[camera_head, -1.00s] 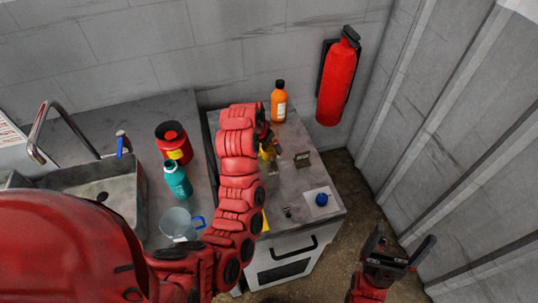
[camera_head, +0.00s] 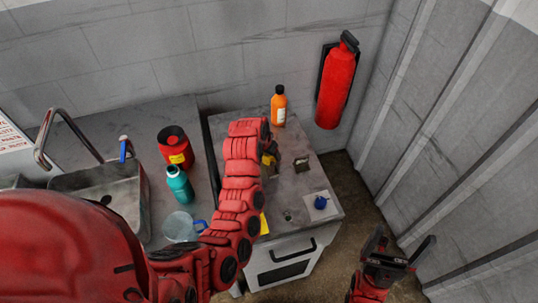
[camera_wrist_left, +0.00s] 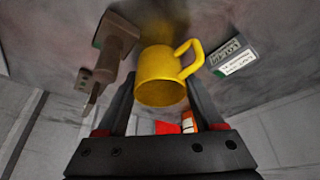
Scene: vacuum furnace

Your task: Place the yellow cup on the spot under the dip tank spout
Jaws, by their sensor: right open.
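The yellow cup (camera_head: 268,160) stands on the grey top of the low cabinet, partly hidden by my left arm in the head view. In the left wrist view the cup (camera_wrist_left: 160,75) appears with its handle to the upper right. My left gripper (camera_wrist_left: 160,80) is open, its fingers spread with the cup between their tips; contact is not clear. My right gripper (camera_head: 398,250) is open and empty, away from the cabinet at the lower right. I cannot make out a dip tank spout with certainty; a brown-grey bracket-like part (camera_wrist_left: 117,38) shows beside the cup in the wrist view.
An orange bottle (camera_head: 279,106) stands behind the cup. A small placard (camera_head: 302,165) and a blue item on a white square (camera_head: 320,203) are to its right. A label block (camera_wrist_left: 234,56) lies near the handle. Left are a red canister (camera_head: 176,148), teal bottle (camera_head: 179,185) and clear jug (camera_head: 180,227).

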